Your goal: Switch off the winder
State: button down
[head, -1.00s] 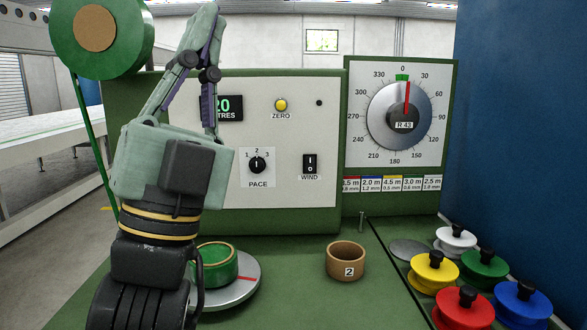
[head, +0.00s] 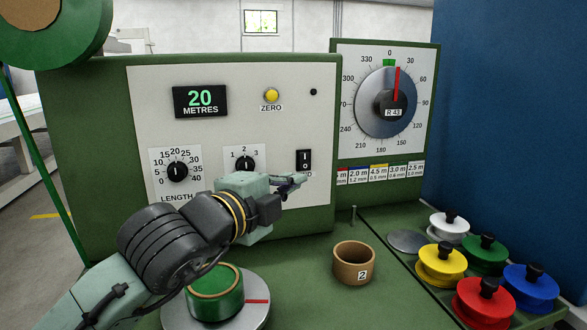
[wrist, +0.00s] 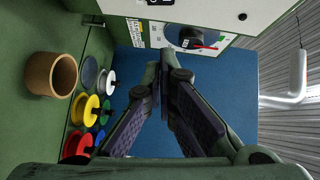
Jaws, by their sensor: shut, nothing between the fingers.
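The winder's pale front panel (head: 225,125) faces me on a green cabinet. Its black WIND rocker switch (head: 304,160), marked I above O, is on the right side of the panel; which side is pressed in is too small to tell. My gripper (head: 300,180) is shut and empty, its tips just below and in front of the switch, partly covering the WIND label. Contact cannot be told. In the wrist view the closed fingers (wrist: 160,72) point up the picture; the switch is not identifiable there. The display (head: 200,101) reads 20 METRES.
The LENGTH knob (head: 178,171), PACE knob (head: 244,164) and yellow ZERO button (head: 271,96) are nearby. A large dial (head: 385,103) is right. Below are a green spool (head: 215,292) on a turntable, a brown cup (head: 353,264) marked 2, and several coloured spools (head: 485,297).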

aim_at(304, 161)
jog(key=shift+w+a+f, duration=0.15)
jog(key=shift+f, duration=0.4)
jog(key=shift+w, duration=0.1)
jog(key=w+a+f+p+x, duration=0.1)
jog(key=p+x, duration=0.4)
jog(key=x, duration=0.7)
jog(key=shift+w+a, duration=0.4)
jog(key=shift+a, duration=0.1)
